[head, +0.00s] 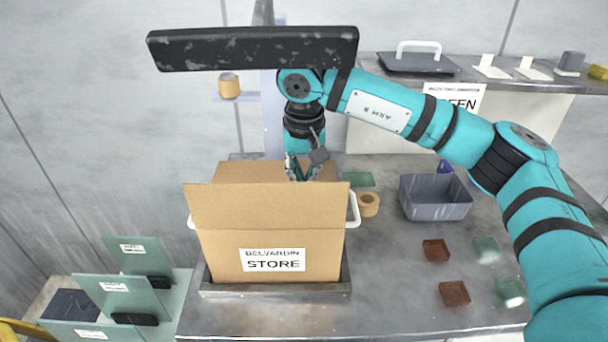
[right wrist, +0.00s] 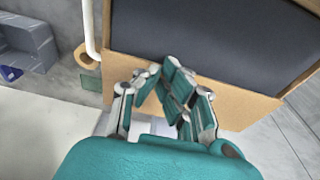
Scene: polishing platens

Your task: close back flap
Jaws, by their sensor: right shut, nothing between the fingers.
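A brown cardboard box (head: 215,255) labelled STORE stands on the bench in a grey tray. Its front flap (head: 270,205) stands up and hides the opening in the head view. The back flap (head: 240,172) shows behind it, raised. In the right wrist view the back flap (right wrist: 245,105) is a tan panel along the edge of the dark box opening (right wrist: 215,40). My right gripper (head: 305,175) is at the back flap, with its fingers shut and empty. The fingers (right wrist: 172,80) overlap the flap in the wrist view; contact is unclear. My left gripper is not in view.
A grey bin (head: 435,198), a tape roll (head: 368,205) and small brown and green plates are right of the box. Green panels (head: 115,295) stand in a rack at lower left. A dark bar (head: 255,48) crosses above.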

